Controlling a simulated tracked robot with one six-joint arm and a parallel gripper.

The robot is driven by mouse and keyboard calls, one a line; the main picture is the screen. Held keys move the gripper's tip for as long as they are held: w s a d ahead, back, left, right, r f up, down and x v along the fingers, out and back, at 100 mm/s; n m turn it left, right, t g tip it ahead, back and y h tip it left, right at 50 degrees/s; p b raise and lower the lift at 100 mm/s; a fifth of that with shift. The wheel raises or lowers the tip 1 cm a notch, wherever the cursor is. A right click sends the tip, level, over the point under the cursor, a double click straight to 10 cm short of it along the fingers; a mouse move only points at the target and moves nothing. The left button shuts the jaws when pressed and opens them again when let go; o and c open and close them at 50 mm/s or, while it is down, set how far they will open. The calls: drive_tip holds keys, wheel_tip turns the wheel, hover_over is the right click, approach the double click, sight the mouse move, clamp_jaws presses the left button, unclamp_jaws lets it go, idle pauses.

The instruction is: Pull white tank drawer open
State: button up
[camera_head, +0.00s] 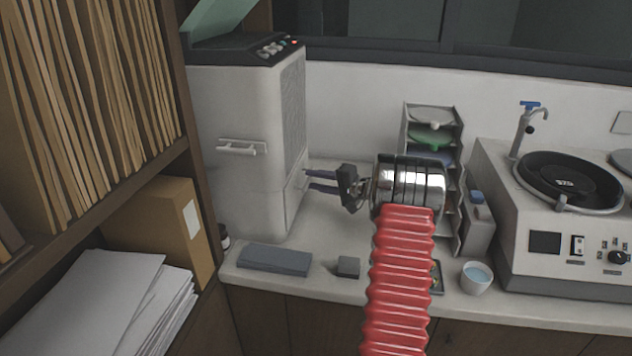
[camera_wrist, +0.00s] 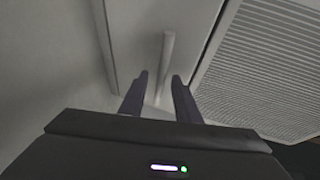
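The white machine (camera_head: 235,110) stands at the left end of the counter. A drawer front (camera_head: 294,196) shows low on its right side, looking shut. In the wrist view, a pale bar handle (camera_wrist: 166,52) runs along a white panel. My gripper (camera_head: 308,180) reaches that side from the right, with two dark fingers apart. In the wrist view, my gripper (camera_wrist: 159,78) is open, and the bar lies between the fingertips in the picture. I cannot tell whether the fingers touch it. Another handle (camera_head: 238,149) is on the machine's front face.
A grey slab (camera_head: 275,260) and a small dark block (camera_head: 348,267) lie at the counter's front. A tray rack (camera_head: 432,116) stands behind my arm. A white cup (camera_head: 476,278) and a polishing machine (camera_head: 560,240) are to the right. A shelf (camera_head: 190,165) closes off the left.

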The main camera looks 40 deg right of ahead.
drive_tip(key=shift+c, duration=0.2)
clamp_jaws()
drive_tip(key=shift+f, duration=0.1)
drive_tip(key=shift+s, duration=0.15)
idle(0.3)
